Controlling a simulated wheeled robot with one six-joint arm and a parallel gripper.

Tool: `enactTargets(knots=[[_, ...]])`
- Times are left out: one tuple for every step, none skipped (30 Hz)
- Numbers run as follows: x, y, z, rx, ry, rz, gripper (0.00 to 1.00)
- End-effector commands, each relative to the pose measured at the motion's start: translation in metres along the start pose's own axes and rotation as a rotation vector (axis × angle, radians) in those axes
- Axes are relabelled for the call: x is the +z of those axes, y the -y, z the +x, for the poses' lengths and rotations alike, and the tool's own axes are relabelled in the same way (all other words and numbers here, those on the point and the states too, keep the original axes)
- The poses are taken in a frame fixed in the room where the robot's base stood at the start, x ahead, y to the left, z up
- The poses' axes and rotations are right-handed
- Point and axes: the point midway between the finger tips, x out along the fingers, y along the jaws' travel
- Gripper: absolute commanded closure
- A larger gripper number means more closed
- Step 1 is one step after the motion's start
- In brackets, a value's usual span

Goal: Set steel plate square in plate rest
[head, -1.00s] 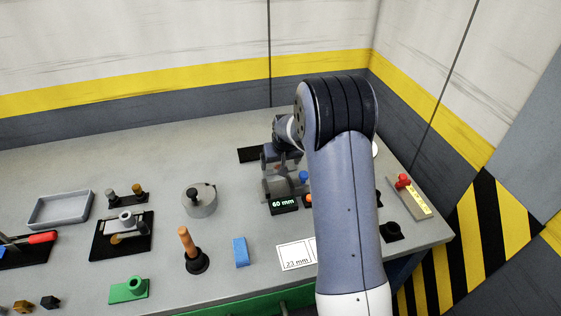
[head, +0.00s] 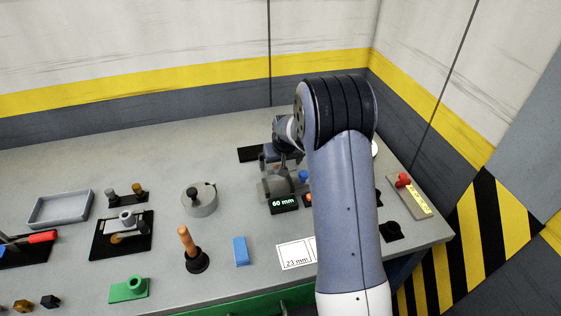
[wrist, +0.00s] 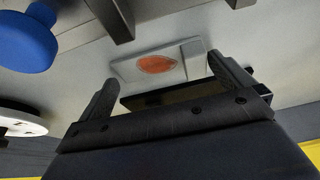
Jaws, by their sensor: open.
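My gripper (wrist: 165,85) is open in the wrist view, its two dark fingers apart. A pale grey flat slab (wrist: 192,63) with an orange-red oval lies just beyond and between the fingertips. It may be the steel plate, but I cannot be sure. A dark, narrow box-like piece (wrist: 170,94) shows behind the fingers; I cannot tell whether it is the plate rest. In the head view my gripper (head: 280,172) is low over the bench behind the 60 mm display, partly hidden by my arm. The contact between fingers and slab is not clear.
The display (head: 284,204) and a blue knob (head: 303,176) stand close to my gripper; a blue knob also shows in the wrist view (wrist: 28,45). The back left bench is clear.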

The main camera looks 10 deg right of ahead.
Motion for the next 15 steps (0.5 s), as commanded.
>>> enactTargets(knots=[[0.000, 0.000, -0.001, 0.000, 0.001, 0.000, 0.00], [0.000, 0.000, -0.001, 0.000, 0.001, 0.000, 0.00], [-0.001, 0.000, -0.009, 0.000, -0.005, 0.000, 0.00], [-0.001, 0.000, -0.015, 0.000, -0.006, 0.000, 0.00], [-0.001, 0.000, -0.021, 0.000, -0.005, 0.000, 0.00], [-0.001, 0.000, -0.027, 0.000, -0.006, 0.000, 0.00], [-0.001, 0.001, -0.032, 0.000, -0.006, -0.001, 0.00], [-0.002, 0.001, -0.038, 0.000, -0.006, -0.001, 0.00], [-0.003, 0.002, -0.045, 0.000, -0.007, 0.000, 0.00], [-0.003, 0.002, -0.051, 0.000, -0.006, 0.000, 0.00], [-0.004, 0.002, -0.058, 0.000, -0.006, 0.000, 0.00], [-0.004, 0.002, -0.066, 0.000, -0.005, 0.000, 0.00], [-0.004, 0.002, -0.071, 0.000, -0.006, 0.000, 0.00], [-0.004, 0.002, -0.076, 0.000, -0.004, 0.000, 0.00], [-0.003, 0.002, -0.082, 0.000, -0.004, 0.000, 0.00]])
